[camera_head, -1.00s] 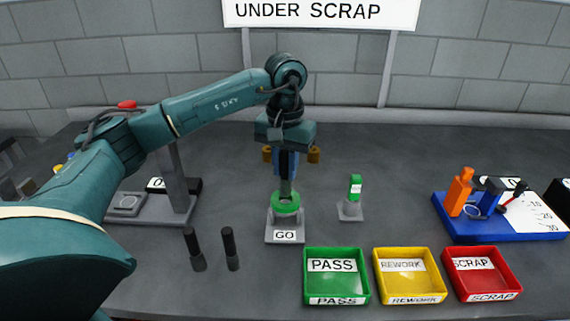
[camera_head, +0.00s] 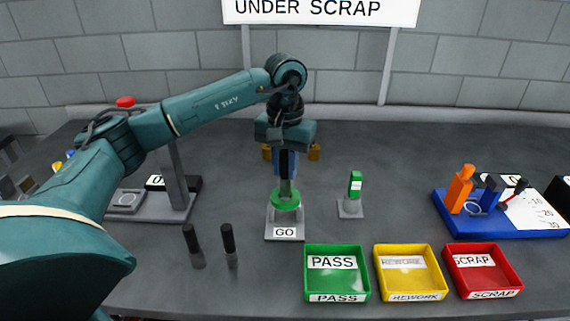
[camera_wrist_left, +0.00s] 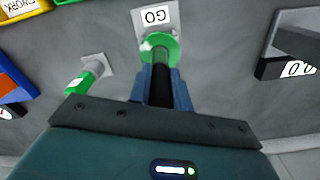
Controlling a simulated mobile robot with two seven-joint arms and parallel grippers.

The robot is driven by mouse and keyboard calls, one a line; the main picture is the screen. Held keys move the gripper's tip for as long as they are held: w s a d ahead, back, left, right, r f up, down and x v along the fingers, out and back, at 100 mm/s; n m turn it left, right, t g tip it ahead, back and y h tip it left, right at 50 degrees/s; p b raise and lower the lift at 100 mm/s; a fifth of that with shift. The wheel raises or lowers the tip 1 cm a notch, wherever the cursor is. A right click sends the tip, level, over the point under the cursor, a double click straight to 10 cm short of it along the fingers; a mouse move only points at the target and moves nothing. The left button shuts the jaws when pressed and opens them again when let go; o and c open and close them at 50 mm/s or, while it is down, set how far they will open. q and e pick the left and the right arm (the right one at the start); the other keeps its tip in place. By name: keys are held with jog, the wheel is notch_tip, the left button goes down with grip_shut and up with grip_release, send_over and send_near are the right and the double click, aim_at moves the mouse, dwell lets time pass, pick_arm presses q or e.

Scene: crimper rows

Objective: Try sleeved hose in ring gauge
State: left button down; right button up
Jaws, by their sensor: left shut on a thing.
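My left gripper (camera_head: 285,172) is shut on an upright sleeved hose (camera_head: 285,188), its fingers pointing down. In the left wrist view the hose has a black sleeve (camera_wrist_left: 159,92) between the blue fingers and a grey-green lower part. The hose's lower end meets the green ring gauge (camera_head: 286,203) on the grey stand marked GO (camera_head: 285,232). The ring also shows in the left wrist view (camera_wrist_left: 172,52). How deep the end sits in the ring is hidden. My right gripper is not in view.
Two dark-topped hoses (camera_head: 194,246) (camera_head: 230,246) stand at the front left. A green-topped piece (camera_head: 355,185) stands right of the gauge. The PASS tray (camera_head: 337,290), REWORK tray (camera_head: 410,290) and SCRAP tray (camera_head: 483,288) line the front right. A blue fixture (camera_head: 470,228) is far right.

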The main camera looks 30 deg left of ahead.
aim_at(285, 176)
pick_arm(q)
jog(key=shift+f+b, duration=0.3)
jog(key=shift+f, duration=0.05)
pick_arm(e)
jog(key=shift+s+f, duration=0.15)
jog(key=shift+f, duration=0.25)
pick_arm(q)
jog(key=shift+f+b, duration=1.4)
jog(key=shift+f, duration=0.5)
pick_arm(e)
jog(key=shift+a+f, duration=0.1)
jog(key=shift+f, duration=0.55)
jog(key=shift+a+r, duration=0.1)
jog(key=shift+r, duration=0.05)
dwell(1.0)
